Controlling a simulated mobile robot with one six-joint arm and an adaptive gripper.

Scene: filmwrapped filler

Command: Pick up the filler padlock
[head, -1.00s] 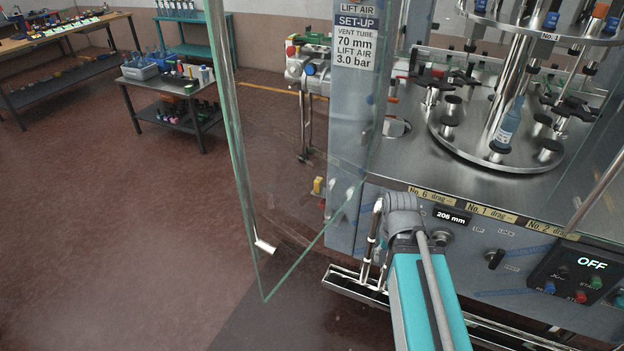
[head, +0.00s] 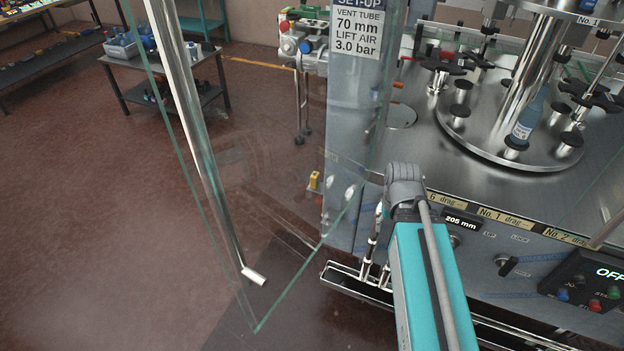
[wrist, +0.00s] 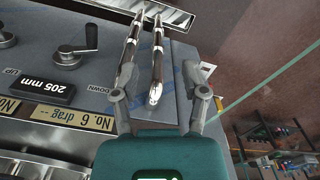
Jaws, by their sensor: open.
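A small yellow piece with a red base (head: 315,182) is at the left side of the filling machine, seen through the glass in the head view. It may be the filler padlock, but it is too small to tell. No clear padlock shows in the wrist view. My gripper (wrist: 158,92) is open in the wrist view, with its two fingers spread and nothing seen held. It faces the machine's front panel near two shiny rods with dark bands (wrist: 157,62). In the head view my arm hides the gripper.
A glass door (head: 330,238) with a steel handle bar (head: 190,120) stands open left of my arm. The machine's front has a "205 mm" display (head: 462,222) and a control box reading OFF (head: 590,282). A steel trough (head: 350,284) runs low along it.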

